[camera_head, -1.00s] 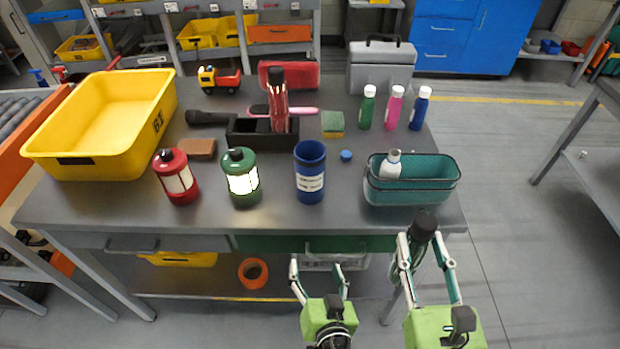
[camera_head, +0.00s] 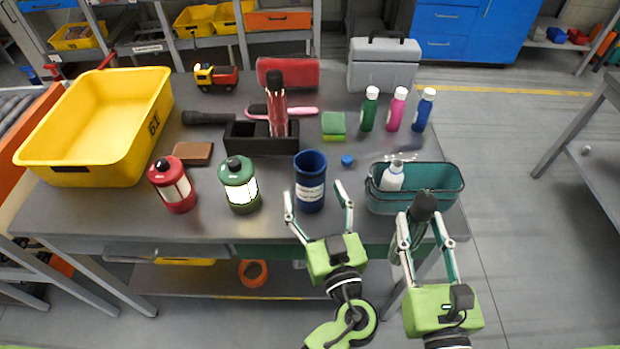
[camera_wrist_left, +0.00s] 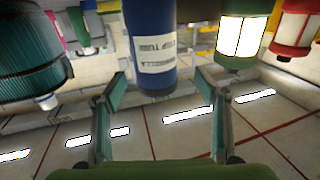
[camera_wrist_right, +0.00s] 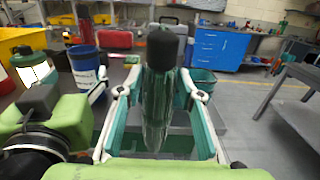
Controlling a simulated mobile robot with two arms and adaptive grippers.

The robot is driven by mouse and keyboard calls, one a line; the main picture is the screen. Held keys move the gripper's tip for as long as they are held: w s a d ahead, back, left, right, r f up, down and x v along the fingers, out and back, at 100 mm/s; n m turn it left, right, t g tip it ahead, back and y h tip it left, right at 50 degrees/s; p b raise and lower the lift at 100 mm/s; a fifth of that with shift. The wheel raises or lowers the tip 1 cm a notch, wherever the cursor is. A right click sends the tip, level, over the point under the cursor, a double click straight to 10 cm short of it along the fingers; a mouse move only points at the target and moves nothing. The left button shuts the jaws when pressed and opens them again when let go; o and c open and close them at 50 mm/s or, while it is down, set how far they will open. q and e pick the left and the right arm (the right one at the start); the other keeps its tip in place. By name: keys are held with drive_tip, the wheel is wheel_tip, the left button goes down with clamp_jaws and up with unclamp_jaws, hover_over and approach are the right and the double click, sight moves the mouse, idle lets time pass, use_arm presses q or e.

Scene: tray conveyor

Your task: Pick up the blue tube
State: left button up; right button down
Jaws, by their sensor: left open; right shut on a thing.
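The blue tube (camera_head: 310,194) is an upright, open-topped cylinder with a white label, near the front edge of the table. My left gripper (camera_head: 316,200) is open, its fingers spread in front of the tube and reaching toward its two sides. In the left wrist view the blue tube (camera_wrist_left: 150,30) appears upside down between the fingers and apart from them. My right gripper (camera_head: 420,222) is shut on a dark green bottle with a black cap (camera_wrist_right: 160,95), held upright in front of the teal basket (camera_head: 440,204).
A green lantern (camera_head: 239,186) and a red lantern (camera_head: 172,186) stand left of the tube. A small blue cap (camera_head: 347,160) lies to its right. The teal basket holds a white bottle (camera_head: 392,178). A black tray (camera_head: 250,141) and a yellow bin (camera_head: 80,175) stand further back and left.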

sight(307, 165)
use_arm(q)
drive_tip(key=shift+x, duration=0.95)
use_arm(e)
drive_tip(key=shift+w+r, duration=0.2)
drive_tip(key=shift+r, duration=0.15)
use_arm(q)
drive_tip(key=p+x, duration=0.2)
drive_tip(key=x, duration=0.1)
drive_tip(key=p+x, duration=0.1)
drive_tip(key=shift+w+d, duration=0.25)
drive_tip(key=shift+w, duration=0.15)
use_arm(e)
wheel_tip(307, 165, up, 3)
drive_tip(key=shift+r, duration=0.1)
use_arm(q)
drive_tip(key=shift+w+a+f, duration=0.1)
drive_tip(key=shift+w+f, duration=0.05)
drive_tip(key=shift+w, duration=0.15)
drive_tip(key=shift+s, duration=0.1)
drive_tip(key=shift+c, duration=1)
use_arm(e)
drive_tip(key=shift+s, duration=0.1)
use_arm(q)
drive_tip(key=c, duration=1.1)
